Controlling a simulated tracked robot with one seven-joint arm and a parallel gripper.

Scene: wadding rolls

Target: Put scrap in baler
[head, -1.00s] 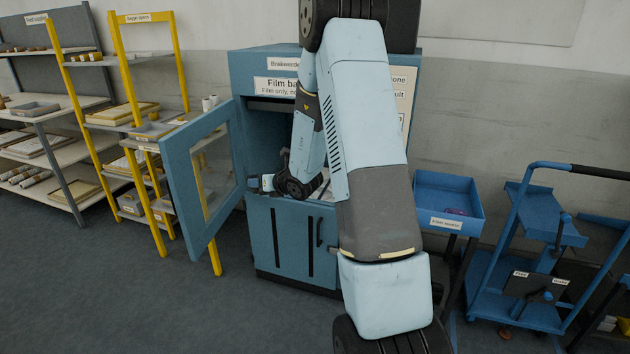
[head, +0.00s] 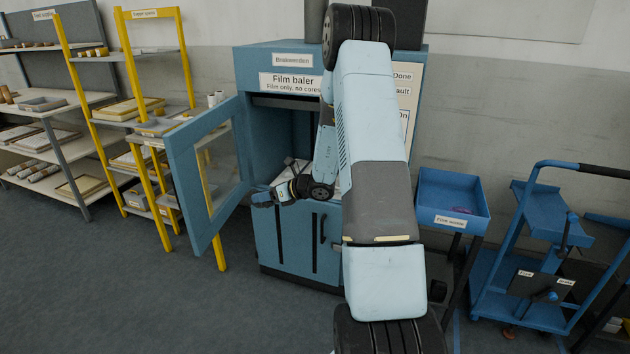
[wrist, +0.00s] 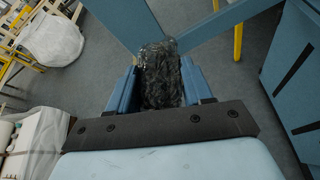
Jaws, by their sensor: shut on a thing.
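The blue film baler (head: 285,112) stands in the middle of the head view with its windowed door (head: 190,190) swung open to the left. My gripper (head: 262,199) is in front of the baler's opening, beside the door, pointing left. In the wrist view my gripper (wrist: 160,85) is shut on a dark, crinkled, shiny wad of film scrap (wrist: 160,75), held between its two blue fingers. The blue door frame (wrist: 225,18) shows beyond the scrap. My arm hides the right part of the opening. A blue film waste bin (head: 448,222) stands right of the baler.
A purplish scrap (head: 462,210) lies in the film waste bin. Yellow-framed shelves (head: 160,90) stand behind the open door. A blue trolley (head: 515,270) stands at the right. A bulky white bag (wrist: 55,40) shows in the wrist view. Floor at front left is clear.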

